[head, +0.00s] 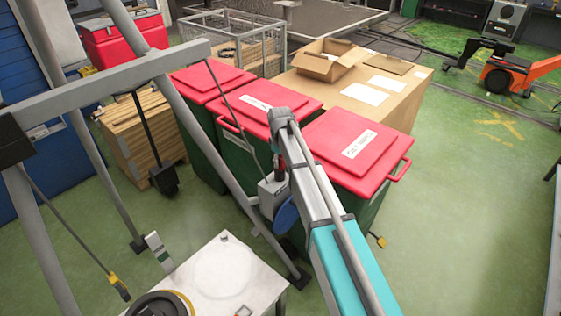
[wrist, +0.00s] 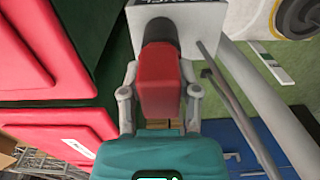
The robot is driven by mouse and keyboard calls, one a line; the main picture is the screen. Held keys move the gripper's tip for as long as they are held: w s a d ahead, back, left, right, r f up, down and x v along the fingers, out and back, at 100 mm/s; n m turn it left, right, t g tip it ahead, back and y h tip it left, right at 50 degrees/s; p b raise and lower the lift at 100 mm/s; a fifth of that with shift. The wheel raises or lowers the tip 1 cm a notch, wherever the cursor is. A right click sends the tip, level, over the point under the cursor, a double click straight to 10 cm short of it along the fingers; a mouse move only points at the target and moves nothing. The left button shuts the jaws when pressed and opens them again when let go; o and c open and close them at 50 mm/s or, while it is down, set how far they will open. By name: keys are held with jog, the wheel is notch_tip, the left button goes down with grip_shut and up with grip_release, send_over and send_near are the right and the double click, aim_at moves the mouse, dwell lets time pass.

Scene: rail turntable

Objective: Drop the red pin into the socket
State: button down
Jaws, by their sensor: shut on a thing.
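The red pin (wrist: 160,85) is a red block with a black end, and it sits between the two grey fingers of my gripper (wrist: 159,92) in the wrist view. My gripper is shut on it. The pin's black end points at a pale grey box (wrist: 205,22) with partly cut-off lettering. I cannot tell whether the black end is in an opening or only in front of it; any socket opening is hidden. In the head view the pin (head: 281,163) shows small, just above the box (head: 268,196). My arm hides most of the gripper there.
Grey frame posts (head: 222,176) slant close beside the box. Green bins with red lids (head: 357,152) stand just behind and right. A white table (head: 215,277) is in front at lower left.

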jog(key=shift+f+b, duration=0.45)
jog(key=shift+f, duration=0.05)
jog(key=shift+c, duration=1.3)
grip_release()
jog(key=shift+r, duration=0.2)
notch_tip(320, 180, up, 11)
jog(key=p, duration=1.1)
